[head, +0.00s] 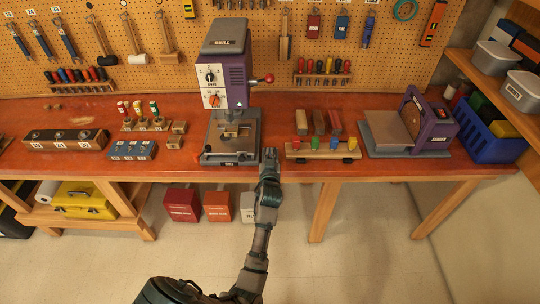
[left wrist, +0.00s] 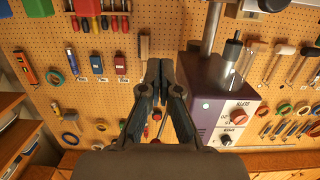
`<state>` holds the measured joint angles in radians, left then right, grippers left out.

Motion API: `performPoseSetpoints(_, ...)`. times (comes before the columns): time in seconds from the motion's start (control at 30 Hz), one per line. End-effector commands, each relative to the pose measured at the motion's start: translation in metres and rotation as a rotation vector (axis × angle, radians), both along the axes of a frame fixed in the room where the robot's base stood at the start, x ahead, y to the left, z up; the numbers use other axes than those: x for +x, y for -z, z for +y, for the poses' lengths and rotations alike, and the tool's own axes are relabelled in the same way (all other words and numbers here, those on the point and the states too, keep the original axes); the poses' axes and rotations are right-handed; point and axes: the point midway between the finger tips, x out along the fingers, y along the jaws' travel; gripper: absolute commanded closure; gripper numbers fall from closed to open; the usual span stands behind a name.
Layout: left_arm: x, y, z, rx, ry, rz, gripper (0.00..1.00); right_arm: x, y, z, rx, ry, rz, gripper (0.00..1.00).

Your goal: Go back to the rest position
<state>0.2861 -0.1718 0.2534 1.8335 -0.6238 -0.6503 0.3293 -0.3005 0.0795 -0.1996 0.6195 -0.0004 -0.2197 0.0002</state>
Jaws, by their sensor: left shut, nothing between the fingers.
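My left gripper (head: 270,153) shows in the head view at the front edge of the red-brown workbench (head: 290,174), just right of the drill press base (head: 231,158). Its fingers are together and nothing shows between them. In the left wrist view the left gripper (left wrist: 159,66) is also shut and empty, with the pegboard (left wrist: 110,60) behind it. My right gripper is in neither view.
The drill press (head: 226,70) stands close by on the left. A wooden rack with coloured-handled tools (head: 324,154) lies close on the right. A purple sander (head: 428,125) and blue crate (head: 490,140) stand farther right. Open floor (head: 370,250) lies in front.

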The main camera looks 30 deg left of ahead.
Motion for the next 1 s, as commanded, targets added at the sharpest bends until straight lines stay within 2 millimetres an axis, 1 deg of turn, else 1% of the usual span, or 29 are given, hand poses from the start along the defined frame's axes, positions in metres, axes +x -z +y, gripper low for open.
performPoseSetpoints(0.1,-0.009,-0.004,-0.006,-0.001,0.000,0.001,1.00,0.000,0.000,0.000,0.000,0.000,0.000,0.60)
performPoseSetpoints(0.2,-0.012,-0.006,-0.008,0.000,0.000,0.000,1.00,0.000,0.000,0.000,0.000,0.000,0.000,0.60)
performPoseSetpoints(0.7,-0.012,-0.006,-0.008,0.000,0.000,0.000,1.00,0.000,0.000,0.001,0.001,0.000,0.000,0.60)
performPoseSetpoints(0.77,-0.011,-0.002,-0.009,0.001,0.006,0.006,1.00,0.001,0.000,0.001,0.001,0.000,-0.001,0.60)
performPoseSetpoints(0.83,-0.008,0.012,-0.015,0.001,0.026,0.032,1.00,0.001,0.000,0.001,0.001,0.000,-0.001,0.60)
performPoseSetpoints(0.87,-0.007,0.023,-0.019,0.002,0.039,0.050,1.00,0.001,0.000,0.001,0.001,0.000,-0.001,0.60)
performPoseSetpoints(0.97,-0.003,0.078,-0.040,0.004,0.112,0.141,1.00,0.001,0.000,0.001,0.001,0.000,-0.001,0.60)
performPoseSetpoints(1.0,-0.003,0.107,-0.050,0.003,0.148,0.187,1.00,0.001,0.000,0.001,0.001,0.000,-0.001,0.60)
